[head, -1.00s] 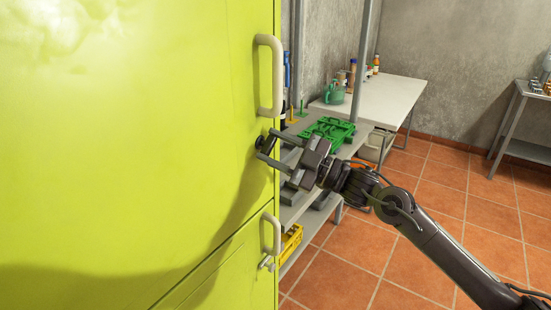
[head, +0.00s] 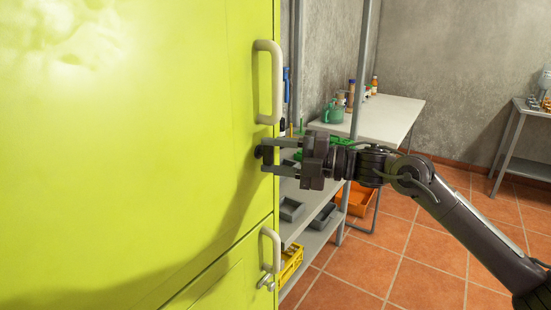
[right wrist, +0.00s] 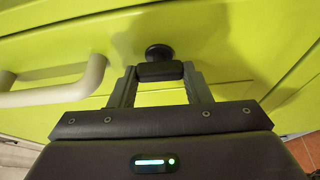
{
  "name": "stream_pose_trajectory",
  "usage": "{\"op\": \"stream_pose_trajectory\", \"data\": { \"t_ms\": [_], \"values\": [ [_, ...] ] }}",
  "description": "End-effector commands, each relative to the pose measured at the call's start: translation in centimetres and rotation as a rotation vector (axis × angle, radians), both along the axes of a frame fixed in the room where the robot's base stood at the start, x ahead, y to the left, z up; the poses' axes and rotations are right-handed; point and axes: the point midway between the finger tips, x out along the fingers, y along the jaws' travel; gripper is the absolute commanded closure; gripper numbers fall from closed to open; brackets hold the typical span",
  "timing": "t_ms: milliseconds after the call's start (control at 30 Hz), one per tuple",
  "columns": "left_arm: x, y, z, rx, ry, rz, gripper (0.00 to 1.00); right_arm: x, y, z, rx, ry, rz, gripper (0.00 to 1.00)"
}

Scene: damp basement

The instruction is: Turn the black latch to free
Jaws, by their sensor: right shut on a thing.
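The black latch (head: 265,153) is a small dark knob with a grip bar on the yellow-green cabinet door (head: 130,140), below the upper pale handle (head: 273,82). My right gripper (head: 268,155) reaches it from the right and is shut on the latch, one finger above and one below in the head view. In the right wrist view the latch (right wrist: 160,70) sits between the two fingers, its round base against the door. The fingers partly cover the latch in the head view. My left gripper is not in view.
A lower pale handle (head: 270,250) and a small metal lock (head: 265,281) are on the lower door. A shelf rack with grey bins (head: 290,209) and a yellow crate (head: 291,262) stands right beside the cabinet. An orange bin (head: 356,199) is behind my right arm.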

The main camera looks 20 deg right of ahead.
Motion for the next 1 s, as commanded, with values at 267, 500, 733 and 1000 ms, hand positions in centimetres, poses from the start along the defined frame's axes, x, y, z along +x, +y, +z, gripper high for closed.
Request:
{"op": "stream_pose_trajectory", "data": {
  "t_ms": [267, 500, 733, 1000],
  "values": [
    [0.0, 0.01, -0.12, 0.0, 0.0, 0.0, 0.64, 0.03, 0.0, -0.05, -0.055, -0.04, -0.001, 0.79],
    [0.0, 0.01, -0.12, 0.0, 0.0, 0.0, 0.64, 0.03, 0.0, -0.08, -0.063, -0.047, -0.001, 0.79],
    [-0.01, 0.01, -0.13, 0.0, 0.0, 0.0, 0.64, 0.02, 0.0, -0.08, -0.063, -0.047, -0.001, 0.55],
    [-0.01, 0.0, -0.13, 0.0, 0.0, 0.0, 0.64, 0.0, 0.01, -0.04, -0.061, -0.047, -0.001, 0.35]
  ]
}}
